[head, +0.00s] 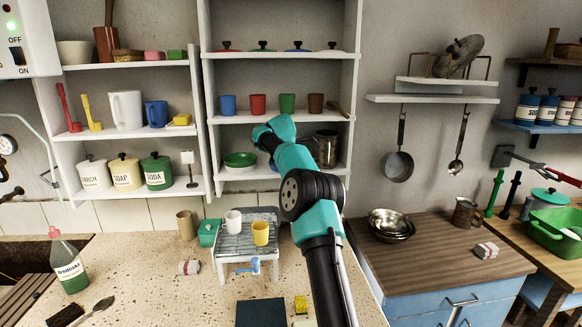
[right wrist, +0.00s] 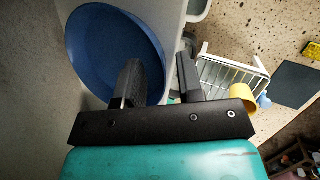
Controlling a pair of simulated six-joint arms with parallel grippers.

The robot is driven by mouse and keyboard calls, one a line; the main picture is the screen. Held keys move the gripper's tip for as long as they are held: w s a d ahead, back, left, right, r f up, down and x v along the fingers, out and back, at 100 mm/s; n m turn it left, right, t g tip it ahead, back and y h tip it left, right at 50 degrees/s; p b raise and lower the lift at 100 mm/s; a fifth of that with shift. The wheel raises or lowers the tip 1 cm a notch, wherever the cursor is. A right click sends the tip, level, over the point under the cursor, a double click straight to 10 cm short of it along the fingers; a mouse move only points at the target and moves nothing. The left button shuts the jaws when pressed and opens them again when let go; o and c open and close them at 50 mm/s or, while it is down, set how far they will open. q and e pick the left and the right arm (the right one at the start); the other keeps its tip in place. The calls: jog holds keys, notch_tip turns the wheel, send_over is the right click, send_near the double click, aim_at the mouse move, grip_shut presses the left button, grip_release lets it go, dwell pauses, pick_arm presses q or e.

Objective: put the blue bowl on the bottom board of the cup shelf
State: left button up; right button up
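The blue bowl (right wrist: 100,45) fills the upper left of the right wrist view, over a pale board (right wrist: 172,18) edge. The fingers of my right gripper (right wrist: 158,80) stand apart, one over the bowl's inside and one outside its near rim. The rim lies between them with a gap visible. In the head view my right arm reaches to the bottom board (head: 240,174) of the cup shelf (head: 205,100), and my forearm and wrist hide the gripper and most or all of the bowl. My left gripper is not in view.
A green bowl (head: 240,159) sits left of my wrist on the bottom board, and a metal pot (head: 326,148) stands to the right. Several cups (head: 258,104) line the board above. The white rack (head: 240,243) with cups stands on the counter below.

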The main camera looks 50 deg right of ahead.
jog(key=v, duration=1.2)
jog(key=shift+d, duration=0.1)
